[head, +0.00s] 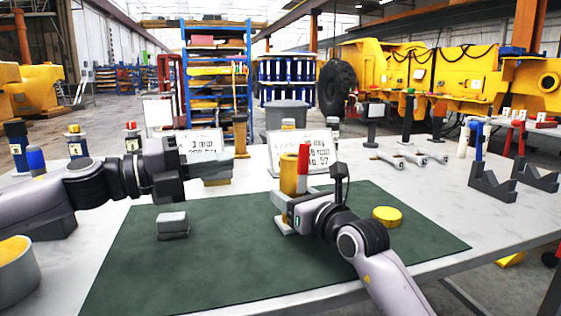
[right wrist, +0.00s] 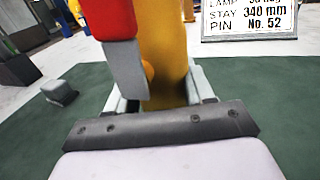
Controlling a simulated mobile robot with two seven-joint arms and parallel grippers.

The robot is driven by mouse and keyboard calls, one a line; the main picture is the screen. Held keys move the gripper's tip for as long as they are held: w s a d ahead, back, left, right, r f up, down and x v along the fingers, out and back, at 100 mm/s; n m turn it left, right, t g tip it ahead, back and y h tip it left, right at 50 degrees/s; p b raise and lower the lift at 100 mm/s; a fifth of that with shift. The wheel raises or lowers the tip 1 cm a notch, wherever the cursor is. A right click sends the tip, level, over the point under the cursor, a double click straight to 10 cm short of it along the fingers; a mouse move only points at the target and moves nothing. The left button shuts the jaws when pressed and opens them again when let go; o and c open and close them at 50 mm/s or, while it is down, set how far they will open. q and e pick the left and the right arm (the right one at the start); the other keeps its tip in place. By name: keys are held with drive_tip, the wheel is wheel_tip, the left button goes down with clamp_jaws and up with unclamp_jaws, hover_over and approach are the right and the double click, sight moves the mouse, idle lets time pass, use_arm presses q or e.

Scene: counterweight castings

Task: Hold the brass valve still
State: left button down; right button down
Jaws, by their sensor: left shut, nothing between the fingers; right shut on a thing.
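The brass valve (head: 288,172) stands upright on a pale base near the back of the green mat, with a red-ended grey lever (head: 303,160) in front of it. In the right wrist view the valve's yellow body (right wrist: 163,55) rises in the middle, with the red and grey lever (right wrist: 110,20) close on its left. My right gripper (head: 292,203) is shut on the valve low on its body; its fingertips are largely hidden. My left gripper (head: 226,167) is shut and empty, left of the valve and apart from it.
A grey block (head: 172,225) and a yellow disc (head: 387,216) lie on the green mat (head: 240,270). Lettered signs (head: 318,150) stand behind the valve. Dark V-shaped supports (head: 492,184) stand at right, a yellow-filled round container (head: 18,275) at front left. The front mat is clear.

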sight(299, 159)
use_arm(q)
drive_tip(key=shift+s+a+f+n+g, duration=0.2)
drive_tip(key=shift+s+a+n+g, duration=0.25)
drive_tip(key=shift+a, duration=0.25)
drive_tip(key=shift+s+a+f+n+g, duration=0.2)
drive_tip(key=shift+s+a+n+g, duration=0.2)
drive_tip(key=shift+a, duration=0.25)
drive_tip(key=shift+w+d, duration=0.1)
drive_tip(key=x, duration=1.3)
drive_tip(key=shift+w+d+r, duration=0.15)
drive_tip(key=shift+w+d, duration=0.05)
drive_tip(key=shift+d, duration=0.15)
drive_tip(key=shift+d, duration=0.1)
